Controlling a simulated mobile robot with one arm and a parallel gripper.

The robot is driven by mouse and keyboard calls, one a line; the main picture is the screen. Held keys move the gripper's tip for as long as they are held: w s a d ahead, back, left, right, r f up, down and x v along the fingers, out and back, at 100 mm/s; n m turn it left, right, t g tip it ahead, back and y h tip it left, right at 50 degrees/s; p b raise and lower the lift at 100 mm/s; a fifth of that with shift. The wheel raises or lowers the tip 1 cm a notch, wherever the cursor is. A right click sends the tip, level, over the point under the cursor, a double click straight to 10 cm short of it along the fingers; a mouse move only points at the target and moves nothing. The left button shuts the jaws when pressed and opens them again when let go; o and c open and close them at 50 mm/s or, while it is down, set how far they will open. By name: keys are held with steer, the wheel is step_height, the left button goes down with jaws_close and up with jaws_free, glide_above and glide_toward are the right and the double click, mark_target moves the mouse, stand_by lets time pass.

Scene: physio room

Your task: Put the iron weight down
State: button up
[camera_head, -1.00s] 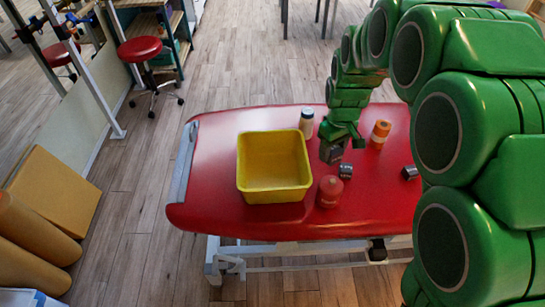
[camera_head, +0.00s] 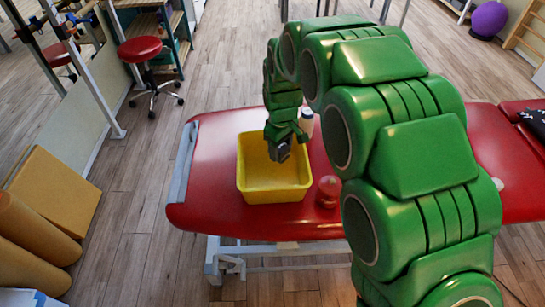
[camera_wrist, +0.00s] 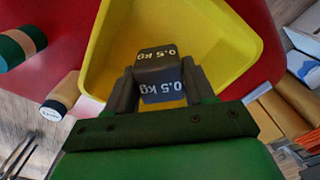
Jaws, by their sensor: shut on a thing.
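My gripper (camera_head: 280,150) is shut on a dark grey iron weight (camera_wrist: 160,68). The weight has flat faces marked "0.5 kg" and sits between the two fingers in the wrist view. In the head view, the weight (camera_head: 284,151) shows small and dark at the fingertips. Both are at the open yellow bin (camera_head: 272,197), over its right half. How far the weight is above the bin's floor is hard to tell. The bin's visible inside is bare.
The bin stands on a red treatment table (camera_head: 215,160). A white bottle (camera_head: 307,123) stands close behind the bin's right side, and a red container (camera_head: 328,190) stands to its right. My arm hides much of the table's middle.

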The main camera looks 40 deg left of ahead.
glide_toward(279, 182)
steer(key=shift+f, duration=2.7)
steer(key=shift+f, duration=0.15)
steer(key=o, duration=1.5)
steer(key=shift+c, duration=0.2)
steer(key=shift+r, duration=0.2)
step_height(279, 182, up, 12)
steer(key=shift+f, duration=0.1)
steer(key=shift+d, duration=0.1)
